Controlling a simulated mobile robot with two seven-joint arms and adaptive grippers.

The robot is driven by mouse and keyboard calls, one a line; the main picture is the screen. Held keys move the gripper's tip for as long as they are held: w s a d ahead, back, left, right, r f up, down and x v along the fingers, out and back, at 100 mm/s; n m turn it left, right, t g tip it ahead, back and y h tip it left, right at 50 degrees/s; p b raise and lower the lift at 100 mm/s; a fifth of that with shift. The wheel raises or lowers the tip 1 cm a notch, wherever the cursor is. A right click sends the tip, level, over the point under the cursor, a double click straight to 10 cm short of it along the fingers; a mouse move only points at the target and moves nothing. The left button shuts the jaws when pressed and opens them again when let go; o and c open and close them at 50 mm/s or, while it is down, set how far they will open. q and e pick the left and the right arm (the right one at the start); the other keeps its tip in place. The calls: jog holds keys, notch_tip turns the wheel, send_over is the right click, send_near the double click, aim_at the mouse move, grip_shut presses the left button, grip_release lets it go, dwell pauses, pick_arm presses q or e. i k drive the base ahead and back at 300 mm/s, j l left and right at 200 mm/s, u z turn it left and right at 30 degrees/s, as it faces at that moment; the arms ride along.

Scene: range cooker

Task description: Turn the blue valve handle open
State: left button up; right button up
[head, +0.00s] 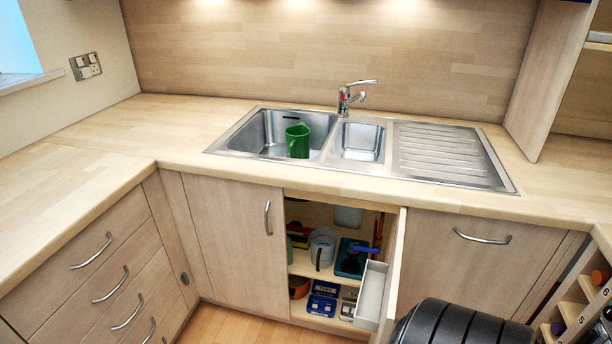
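The low cupboard under the sink stands open, with its door (393,270) swung outward. Inside, a small blue part (366,250) shows at the right of the upper shelf, above a dark teal tray-like thing (350,260). It may be the blue valve handle, but it is too small for me to tell, and I cannot see which way it points. A red upright thing (378,230) is close by, near the door's edge. Neither of my grippers is in view.
A grey-white jug-like thing (322,246) and blue boxes (323,299) fill the shelves. A pale bin (371,290) hangs inside the door. A black ribbed rounded object (460,325) is at the bottom edge. A green mug (298,141) stands in the sink.

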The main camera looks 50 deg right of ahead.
aim_at(376, 251)
jog(key=i+j+z, duration=0.25)
jog(key=i, duration=0.2)
jog(key=i+z, duration=0.15)
jog(key=z, duration=0.35)
jog(key=i+z, duration=0.15)
jog(key=z, duration=0.3)
jog(key=i+z, duration=0.15)
jog(key=z, duration=0.35)
jog(key=i+j+z, duration=0.1)
jog(key=z, duration=0.35)
